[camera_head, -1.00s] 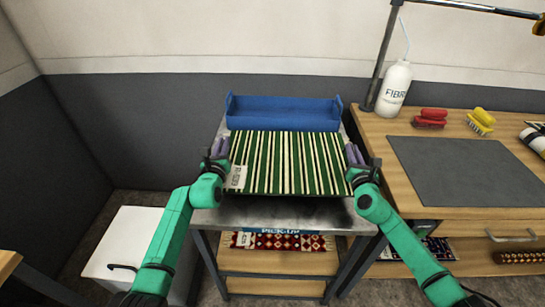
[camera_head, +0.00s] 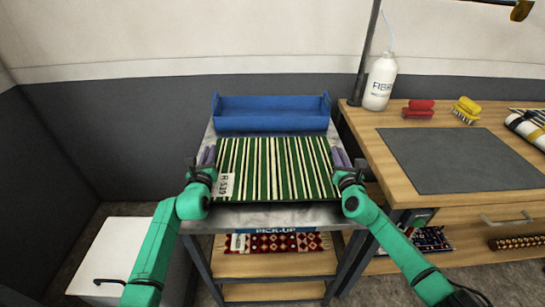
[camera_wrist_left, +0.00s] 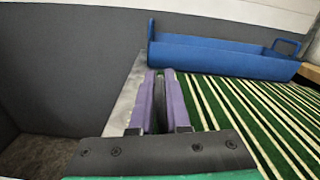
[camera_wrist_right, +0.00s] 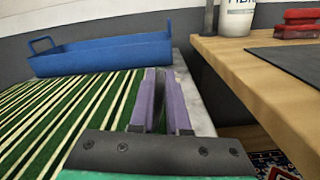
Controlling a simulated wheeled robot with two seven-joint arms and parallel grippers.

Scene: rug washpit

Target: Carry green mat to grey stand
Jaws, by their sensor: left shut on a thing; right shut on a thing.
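The green mat (camera_head: 275,168) has cream stripes and a white tag (camera_head: 225,186) at its front left corner. It lies flat over the grey top of the stand marked PICK-UP (camera_head: 283,217); I cannot tell whether it touches that top. My left gripper (camera_head: 206,160) is shut at the mat's left edge, and my right gripper (camera_head: 342,162) is shut at its right edge. The purple fingers also show in the left wrist view (camera_wrist_left: 160,100) and in the right wrist view (camera_wrist_right: 161,100). The fingers partly hide what they grip.
A blue bin (camera_head: 272,113) stands behind the mat on the same stand. A patterned red rug (camera_head: 275,243) lies on the shelf below. The wooden bench (camera_head: 455,205) at right holds a grey pad (camera_head: 455,160), a bottle (camera_head: 380,82) and brushes. A white box (camera_head: 115,255) stands at left.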

